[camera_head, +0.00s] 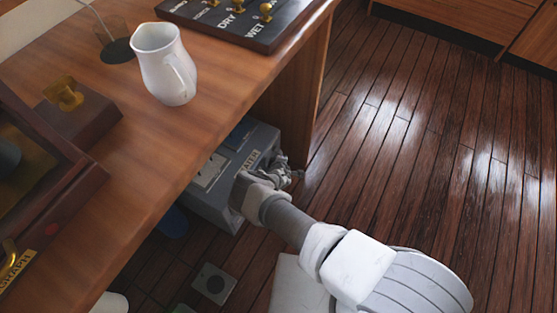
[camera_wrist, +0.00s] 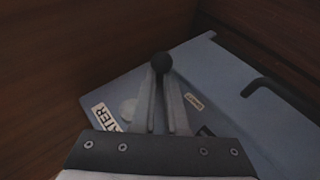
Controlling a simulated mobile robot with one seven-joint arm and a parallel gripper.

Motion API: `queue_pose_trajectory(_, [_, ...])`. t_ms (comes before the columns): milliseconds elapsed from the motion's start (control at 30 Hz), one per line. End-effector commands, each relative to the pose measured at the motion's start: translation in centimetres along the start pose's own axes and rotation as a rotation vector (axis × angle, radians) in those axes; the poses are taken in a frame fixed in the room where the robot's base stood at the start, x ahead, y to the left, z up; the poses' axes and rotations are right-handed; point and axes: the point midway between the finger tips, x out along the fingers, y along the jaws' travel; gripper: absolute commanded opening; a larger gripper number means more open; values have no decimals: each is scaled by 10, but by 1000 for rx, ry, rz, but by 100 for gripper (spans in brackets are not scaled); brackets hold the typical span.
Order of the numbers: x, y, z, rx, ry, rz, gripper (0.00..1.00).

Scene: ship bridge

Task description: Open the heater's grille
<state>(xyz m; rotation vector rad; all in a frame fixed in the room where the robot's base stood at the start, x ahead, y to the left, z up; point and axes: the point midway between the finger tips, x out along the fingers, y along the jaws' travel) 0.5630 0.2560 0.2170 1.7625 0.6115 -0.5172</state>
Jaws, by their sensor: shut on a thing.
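The heater (camera_head: 203,202) is a grey-blue box on the floor under the wooden desk, with part of its lettered label showing. In the wrist view its grey-blue surface (camera_wrist: 225,75) and the label (camera_wrist: 103,117) lie behind my gripper (camera_wrist: 160,66). The fingers converge on a dark round knob (camera_wrist: 162,62) and are shut on it. In the head view my gripper (camera_head: 283,176) is at the right end of the heater, and my wrist hides part of it. I cannot make out the grille itself or how far it is open.
The wooden desk (camera_head: 130,135) overhangs the heater. A white jug (camera_head: 165,65) and a dark switch panel (camera_head: 235,20) are on top. A dark bent bar (camera_wrist: 268,88) shows on the right in the wrist view. The plank floor (camera_head: 430,150) at right is clear.

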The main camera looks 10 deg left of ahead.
Motion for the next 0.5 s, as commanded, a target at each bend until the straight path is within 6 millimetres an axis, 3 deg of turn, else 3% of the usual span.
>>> queue_pose_trajectory(500, [6, 3, 9, -76, -12, 191, 0])
